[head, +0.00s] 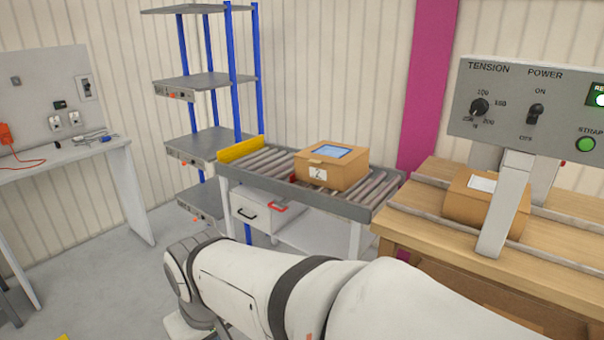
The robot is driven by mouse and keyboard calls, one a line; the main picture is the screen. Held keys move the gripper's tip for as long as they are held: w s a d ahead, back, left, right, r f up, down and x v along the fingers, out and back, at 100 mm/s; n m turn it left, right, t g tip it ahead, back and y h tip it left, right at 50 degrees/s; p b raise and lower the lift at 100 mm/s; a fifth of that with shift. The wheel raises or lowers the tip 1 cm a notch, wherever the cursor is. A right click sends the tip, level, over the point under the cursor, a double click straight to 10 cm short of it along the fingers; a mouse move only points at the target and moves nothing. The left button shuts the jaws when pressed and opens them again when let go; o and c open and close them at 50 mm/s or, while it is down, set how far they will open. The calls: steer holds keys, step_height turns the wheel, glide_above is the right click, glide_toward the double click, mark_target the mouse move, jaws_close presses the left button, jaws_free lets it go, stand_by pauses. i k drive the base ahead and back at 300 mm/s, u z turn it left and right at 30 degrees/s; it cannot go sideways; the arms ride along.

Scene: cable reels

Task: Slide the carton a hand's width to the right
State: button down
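A brown carton (331,174) with a blue patch on top and a white label marked 2 on its front sits on the roller conveyor (295,189), right of its middle. A second brown carton (470,205) with a white label on top stands on the wooden bench at the right, partly hidden by a grey post of the strapping machine. My white arm crosses the bottom of the head view, in front of the conveyor. My gripper is not visible, so its relation to the cartons does not show.
A yellow stop (241,149) closes the conveyor's left end. Rollers are bare on both sides of the carton there. The strapping machine's control panel (530,105) overhangs the wooden bench (420,226). A blue-posted shelf rack (205,82) stands behind, a workbench (60,157) at left.

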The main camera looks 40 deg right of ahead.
mark_target(471, 213)
steer(key=u, duration=0.05)
steer(key=i, duration=2.65)
steer(key=z, duration=3.85)
steer(key=i, duration=1)
steer(key=z, duration=0.05)
